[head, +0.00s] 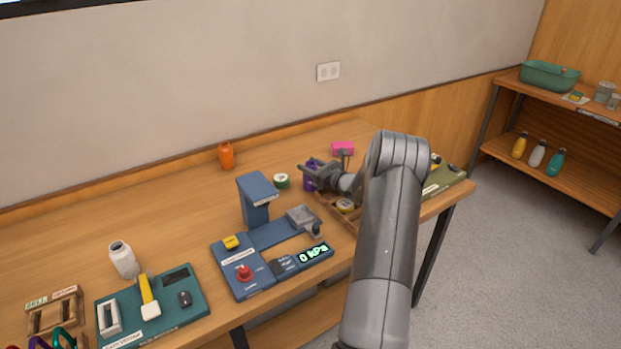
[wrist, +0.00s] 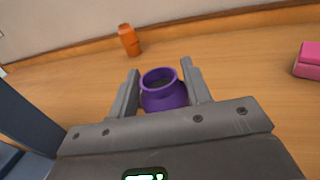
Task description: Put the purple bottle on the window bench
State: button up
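The purple bottle (head: 310,182) is at the far right part of the long wooden bench (head: 170,215), partly covered by my gripper (head: 314,171). In the wrist view, the bottle (wrist: 165,95) shows its round open rim and sits between the two fingers of my gripper (wrist: 160,80). The fingers lie very close to its sides; whether they press on it cannot be told. Its base is hidden. A strip of window frame (head: 60,5) shows at the top left above this bench; no label names it as the window bench.
An orange bottle (head: 226,156), green tape roll (head: 281,181) and pink block (head: 342,148) stand nearby. A blue press-like device (head: 258,200) is left of my gripper, a wooden tray (head: 335,212) below it. A shelf unit (head: 500,150) holds several bottles at right.

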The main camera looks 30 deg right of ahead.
jog(key=shift+f, duration=0.15)
jog(key=c, duration=0.7)
jog(key=shift+s+r, duration=0.1)
jog(key=shift+r, duration=0.45)
grip_shut()
notch_tip(320, 180, up, 3)
jog(key=s+d+r, duration=0.6)
jog(key=s+r, duration=0.1)
jog(key=s, duration=0.3)
jog(key=w+a+r+h, duration=0.1)
jog(key=w+a+r, duration=0.1)
jog(key=a+r, duration=0.6)
jog(key=s+a+r+m+h, duration=0.2)
jog(key=a+r, duration=1.3)
jog(key=a, duration=0.3)
jog(key=s+a+r+m+h, duration=0.1)
jog(key=s+a, duration=0.2)
jog(key=a, duration=1.3)
jog(key=shift+a+t+h, duration=0.3)
jog(key=shift+a, duration=0.05)
